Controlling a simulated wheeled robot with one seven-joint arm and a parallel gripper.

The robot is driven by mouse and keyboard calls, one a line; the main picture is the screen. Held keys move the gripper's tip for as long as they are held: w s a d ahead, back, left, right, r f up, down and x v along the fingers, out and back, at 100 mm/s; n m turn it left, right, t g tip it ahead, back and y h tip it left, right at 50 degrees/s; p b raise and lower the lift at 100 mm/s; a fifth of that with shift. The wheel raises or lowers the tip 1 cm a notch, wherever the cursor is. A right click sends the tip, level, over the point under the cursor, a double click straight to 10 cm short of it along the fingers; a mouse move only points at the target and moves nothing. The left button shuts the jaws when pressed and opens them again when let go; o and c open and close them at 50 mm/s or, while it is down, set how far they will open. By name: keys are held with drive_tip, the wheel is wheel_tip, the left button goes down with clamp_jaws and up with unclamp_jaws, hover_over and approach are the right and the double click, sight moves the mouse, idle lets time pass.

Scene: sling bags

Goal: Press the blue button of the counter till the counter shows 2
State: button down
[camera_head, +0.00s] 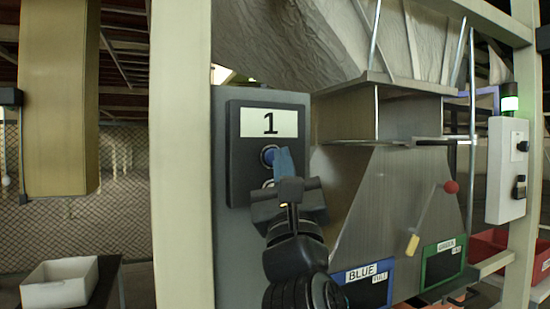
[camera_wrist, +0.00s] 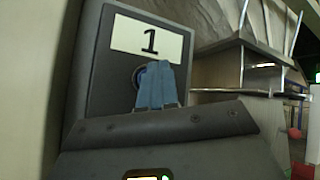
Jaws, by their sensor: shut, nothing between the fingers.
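The counter (camera_head: 240,150) is a dark panel on a grey post, with a white display (camera_head: 269,123) reading 1. It also fills the upper left of the wrist view (camera_wrist: 100,85), where the display (camera_wrist: 147,39) reads 1 too. The blue button (camera_head: 268,155) sits below the display in a round ring. My gripper (camera_head: 285,158) is shut and empty, its blue fingertips right in front of the button. In the wrist view the fingertips (camera_wrist: 158,75) cover most of the button. I cannot tell whether they touch it.
Right of the counter is a metal chute (camera_head: 375,190) with a red-knobbed lever (camera_head: 450,187). Below it are bins labelled BLUE (camera_head: 361,274) and GREEN (camera_head: 446,246). A pale frame post (camera_head: 180,150) stands left. A control box (camera_head: 507,165) with a green light is at right.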

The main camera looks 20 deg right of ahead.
drive_tip(key=shift+w, duration=0.45)
drive_tip(key=shift+w, duration=0.45)
idle(0.8)
drive_tip(key=shift+s, duration=0.1)
drive_tip(key=shift+s+p, duration=0.5)
drive_tip(key=shift+s, duration=0.3)
drive_tip(key=s+p, duration=0.2)
drive_tip(key=s, duration=0.3)
idle(0.5)
idle(0.3)
